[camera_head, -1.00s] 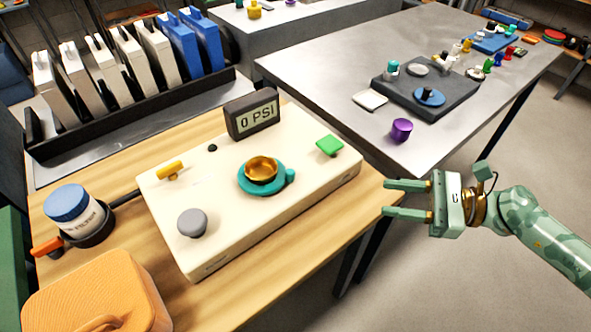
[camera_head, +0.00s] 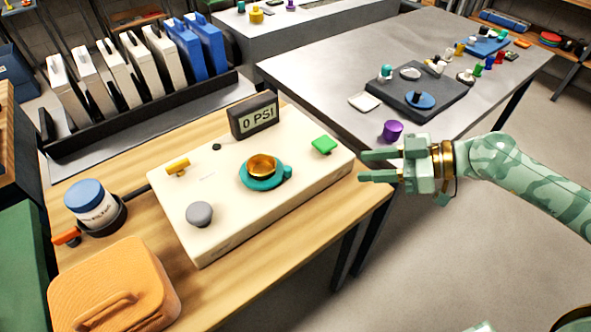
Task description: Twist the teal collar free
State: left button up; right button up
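The teal collar (camera_head: 266,182) sits around a brass cup-like fitting (camera_head: 263,165) on top of a cream box (camera_head: 228,222). A small teal lug sticks out on the collar's right side. My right gripper (camera_head: 361,165) is open and empty, just past the box's right end. Its two fingers point left toward the box, apart from the collar. My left gripper is not in view.
An orange case (camera_head: 112,287) and blue-lidded jar (camera_head: 91,202) stand left. A purple cup (camera_head: 391,131) is on the metal table.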

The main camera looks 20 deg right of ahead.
aim_at(291, 169)
jog(key=b+x, duration=0.2)
jog(key=x, duration=1.4)
jog(key=shift+w+r, duration=0.1)
jog(key=shift+r, duration=0.05)
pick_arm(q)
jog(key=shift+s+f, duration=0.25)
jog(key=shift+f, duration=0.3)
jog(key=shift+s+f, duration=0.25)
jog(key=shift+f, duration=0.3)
pick_arm(e)
grip_shut()
jog(key=b, duration=0.1)
jog(key=n+b, duration=0.1)
jog(key=b, duration=0.1)
jog(key=shift+w+d+f+g+y, duration=0.15)
jog(key=shift+w+f+g+y, duration=0.15)
jog(key=shift+w+f+g, duration=0.1)
jog(key=shift+w+d+r+b, duration=0.1)
jog(key=shift+b, duration=0.45)
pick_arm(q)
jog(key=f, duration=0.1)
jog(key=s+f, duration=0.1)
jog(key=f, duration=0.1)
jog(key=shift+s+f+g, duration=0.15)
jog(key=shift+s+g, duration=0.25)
pick_arm(e)
jog(key=shift+r+n+g, duration=0.3)
